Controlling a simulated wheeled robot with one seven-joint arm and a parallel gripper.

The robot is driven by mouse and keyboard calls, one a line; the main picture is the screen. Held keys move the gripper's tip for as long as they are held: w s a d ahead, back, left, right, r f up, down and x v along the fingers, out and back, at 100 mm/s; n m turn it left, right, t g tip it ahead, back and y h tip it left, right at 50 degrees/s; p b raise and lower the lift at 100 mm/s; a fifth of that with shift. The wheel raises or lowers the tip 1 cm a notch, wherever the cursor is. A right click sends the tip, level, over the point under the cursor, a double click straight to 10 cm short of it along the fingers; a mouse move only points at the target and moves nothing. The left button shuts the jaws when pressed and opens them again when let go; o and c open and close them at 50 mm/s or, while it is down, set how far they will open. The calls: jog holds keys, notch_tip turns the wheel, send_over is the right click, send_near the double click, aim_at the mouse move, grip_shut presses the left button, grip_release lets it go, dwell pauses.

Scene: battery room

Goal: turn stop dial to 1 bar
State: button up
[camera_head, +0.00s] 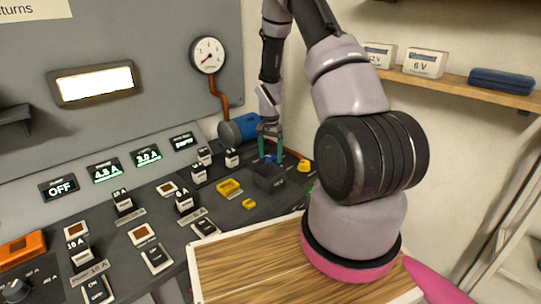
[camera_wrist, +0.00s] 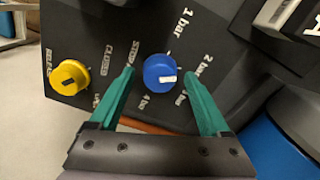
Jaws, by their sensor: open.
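The blue dial (camera_wrist: 157,70) with a white mark sits on a dark panel in the wrist view. The white mark is on its lower right part. Printed labels surround it: 1 bar above right, 2 bar to the right, 4 bar below, and what looks like STOP at upper left. My gripper (camera_wrist: 160,73) is open, one green finger on each side of the dial; I cannot tell whether they touch it. In the head view my gripper (camera_head: 269,147) is over the dark box (camera_head: 270,180), mostly hiding the blue dial (camera_head: 269,158).
A yellow dial (camera_wrist: 70,78) is left of the blue dial, near a CLOSED label. A blue cylinder (camera_head: 238,129) lies behind the box. Several switches and a wooden board (camera_head: 245,262) are in front.

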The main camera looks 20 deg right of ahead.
jog(key=shift+f, duration=0.2)
jog(key=shift+c, duration=0.3)
grip_shut()
jog(key=shift+n, duration=0.3)
jog(key=n, duration=0.5)
jog(key=shift+n, duration=0.3)
jog(key=n, duration=0.5)
jog(key=shift+n, duration=0.3)
